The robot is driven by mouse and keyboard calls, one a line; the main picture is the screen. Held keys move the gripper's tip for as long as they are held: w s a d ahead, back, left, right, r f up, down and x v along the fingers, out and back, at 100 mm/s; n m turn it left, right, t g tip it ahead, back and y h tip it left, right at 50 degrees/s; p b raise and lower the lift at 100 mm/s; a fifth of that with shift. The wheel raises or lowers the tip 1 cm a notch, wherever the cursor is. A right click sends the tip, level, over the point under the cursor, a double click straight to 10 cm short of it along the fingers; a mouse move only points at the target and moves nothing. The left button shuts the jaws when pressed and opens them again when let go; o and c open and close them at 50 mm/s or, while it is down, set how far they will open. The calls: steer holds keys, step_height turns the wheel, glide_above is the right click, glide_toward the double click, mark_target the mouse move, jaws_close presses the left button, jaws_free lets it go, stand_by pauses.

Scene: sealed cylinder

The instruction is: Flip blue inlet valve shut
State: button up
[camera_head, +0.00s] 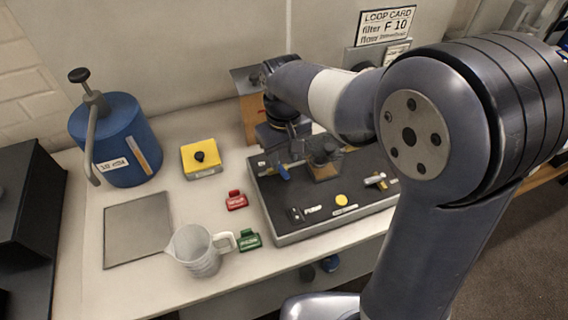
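The blue valve lever (283,172) sits near the back left of the black-topped panel (275,200). It points down and slightly right in the picture, at the left end of a thin metal pipe. My gripper (290,150) hangs just above and behind the lever, pointing down. Its fingertips are small and dark here, so I cannot tell whether they are open or touch the lever. A dark cylinder on a brown base (324,168) stands right of the lever. My arm hides part of the panel's back and right side.
A blue pump tank (112,140) stands at the back left. A yellow box with a black knob (201,158), red tag (236,200), green tag (249,240), clear jug (198,252) and grey plate (138,228) lie left of the panel. A LOOP CARD sign (385,25) is behind.

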mark_target(284, 172)
steer(key=shift+s+f, duration=0.1)
steer(key=shift+f, duration=1.8)
steer(key=shift+c, duration=0.4)
jaws_close()
